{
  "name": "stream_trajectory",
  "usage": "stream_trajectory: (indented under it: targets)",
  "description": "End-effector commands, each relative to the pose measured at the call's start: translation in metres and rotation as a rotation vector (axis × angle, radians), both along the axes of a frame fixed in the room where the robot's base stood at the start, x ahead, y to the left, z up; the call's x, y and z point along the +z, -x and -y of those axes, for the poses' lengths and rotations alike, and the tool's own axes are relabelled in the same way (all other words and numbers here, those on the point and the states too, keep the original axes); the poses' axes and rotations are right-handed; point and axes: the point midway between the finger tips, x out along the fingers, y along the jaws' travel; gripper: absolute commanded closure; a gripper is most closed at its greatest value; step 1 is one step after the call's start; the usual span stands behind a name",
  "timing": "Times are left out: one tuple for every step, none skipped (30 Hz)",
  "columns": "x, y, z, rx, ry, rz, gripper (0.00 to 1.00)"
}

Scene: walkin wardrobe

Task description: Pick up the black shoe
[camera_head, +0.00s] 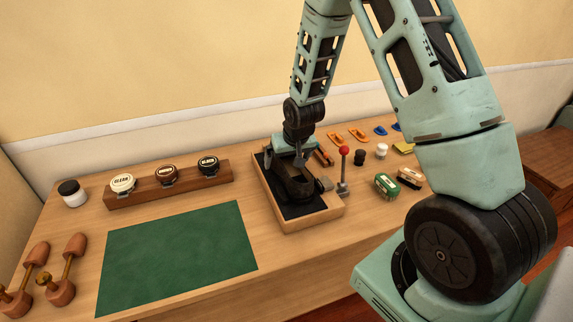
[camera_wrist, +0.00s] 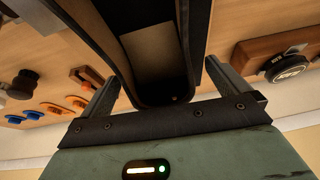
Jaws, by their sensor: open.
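The black shoe (camera_head: 291,187) sits in a wooden tray (camera_head: 316,221) with a dark lining, near the middle of the table. In the wrist view the shoe (camera_wrist: 192,35) fills the upper middle, with its opening and a tan insole showing. My gripper (camera_head: 297,156) is over the far end of the shoe, pointing down. In the wrist view its two fingers (camera_wrist: 149,70) stand open, one on each side of the shoe's end. Whether they touch the shoe cannot be told. The fingertips are partly hidden in the head view.
A red-knobbed stand (camera_head: 344,172) is close to the tray's right side. Brushes (camera_head: 386,187) and small items lie further right. A wooden rack (camera_head: 189,184) of polish tins is at the left, behind a green mat (camera_head: 178,256). Shoe trees (camera_head: 66,270) lie at the far left.

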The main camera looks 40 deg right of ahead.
Motion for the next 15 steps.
stream_trajectory:
  targets:
    - [-0.0046,-0.0015,0.0004,0.000,0.000,-0.001,0.00]
    - [-0.0068,-0.0022,0.0006,0.000,0.000,-0.001,0.00]
    - [-0.0090,-0.0031,0.0007,0.000,0.000,-0.001,0.00]
    - [-0.0100,-0.0037,0.0009,0.000,0.000,0.000,0.00]
    - [-0.0107,-0.0041,0.0009,0.000,0.000,0.000,0.00]
    - [-0.0112,-0.0044,0.0011,0.000,0.000,0.000,0.00]
    - [-0.0114,-0.0045,0.0010,0.000,0.000,0.001,0.00]
    - [-0.0114,-0.0045,0.0011,0.000,0.000,0.001,0.00]
    - [-0.0114,-0.0045,0.0011,0.000,0.000,0.001,0.00]
    - [-0.0114,-0.0045,0.0011,0.000,0.000,0.001,0.00]
    - [-0.0113,-0.0044,0.0011,0.000,0.000,0.001,0.00]
    - [-0.0113,-0.0044,0.0011,0.000,0.000,0.001,0.03]
    - [-0.0113,-0.0044,0.0011,0.000,0.000,0.001,0.11]
    - [-0.0113,-0.0043,0.0011,0.000,0.000,0.001,0.19]
    - [-0.0113,-0.0043,0.0011,0.000,0.000,0.001,0.31]
